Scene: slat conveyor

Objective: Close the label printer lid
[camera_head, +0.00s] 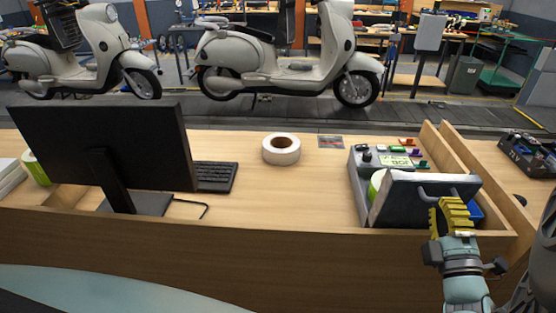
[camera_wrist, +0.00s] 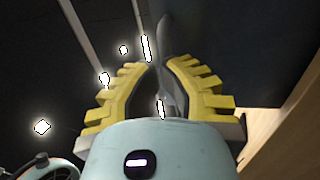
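The label printer (camera_head: 360,190) stands at the right end of the wooden bench, with a small lit display and buttons at its back. Its lid (camera_head: 415,203) is raised, a dark panel tilted steeply up, with a green-edged roll partly visible behind it. A grey handle (camera_head: 452,190) sticks out of the lid. In the wrist view, the fingertips (camera_wrist: 159,65) close in on both sides of the grey handle (camera_wrist: 165,35). The exact contact is partly hidden.
A wooden divider (camera_head: 465,165) stands right of the printer. A monitor (camera_head: 105,150), keyboard (camera_head: 215,177) and white tape roll (camera_head: 281,149) are to the left. Bench between roll and printer is mostly clear. Scooters (camera_head: 290,65) stand on the conveyor behind.

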